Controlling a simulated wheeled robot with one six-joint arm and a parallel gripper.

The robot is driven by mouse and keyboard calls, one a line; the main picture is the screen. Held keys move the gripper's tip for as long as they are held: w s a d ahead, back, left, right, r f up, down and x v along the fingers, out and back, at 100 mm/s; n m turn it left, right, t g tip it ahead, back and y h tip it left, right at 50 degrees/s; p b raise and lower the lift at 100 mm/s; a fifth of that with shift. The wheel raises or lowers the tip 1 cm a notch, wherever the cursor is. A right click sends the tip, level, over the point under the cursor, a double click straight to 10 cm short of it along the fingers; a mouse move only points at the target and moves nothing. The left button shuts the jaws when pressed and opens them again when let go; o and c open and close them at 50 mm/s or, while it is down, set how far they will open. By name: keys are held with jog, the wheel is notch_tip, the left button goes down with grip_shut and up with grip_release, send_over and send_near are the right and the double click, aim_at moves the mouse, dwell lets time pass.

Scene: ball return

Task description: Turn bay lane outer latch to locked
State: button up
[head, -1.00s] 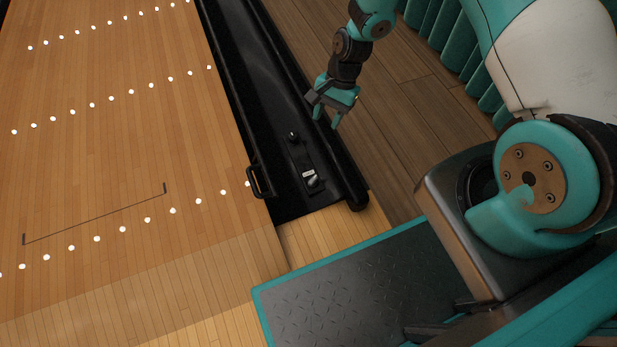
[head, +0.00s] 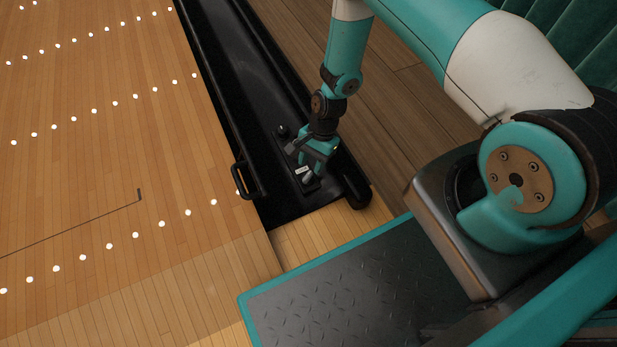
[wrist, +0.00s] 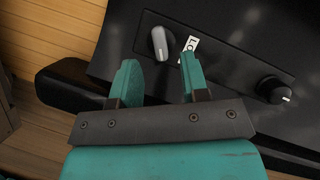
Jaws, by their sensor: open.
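The outer latch (wrist: 160,44) is a grey knob on a dark plate in the black gutter, with a white label (wrist: 189,47) beside it that is partly hidden by a finger. In the head view the latch (head: 308,180) shows just below my gripper (head: 308,161). In the wrist view my gripper (wrist: 160,78) is open and empty.
A black round knob (wrist: 273,90) with a white mark sits at the plate's other end. A black handle (head: 245,180) stands at the lane's edge. The wooden lane (head: 100,120) lies to the left. A black rounded rail end (head: 356,191) lies to the right.

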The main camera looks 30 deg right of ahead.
aim_at(308, 175)
jog(key=b+x, duration=0.1)
jog(key=x, duration=0.3)
jog(key=shift+s+f+b, duration=0.1)
jog(key=shift+f+b, duration=0.05)
jog(key=shift+b, duration=0.2)
jog(key=shift+c, duration=0.4)
grip_shut()
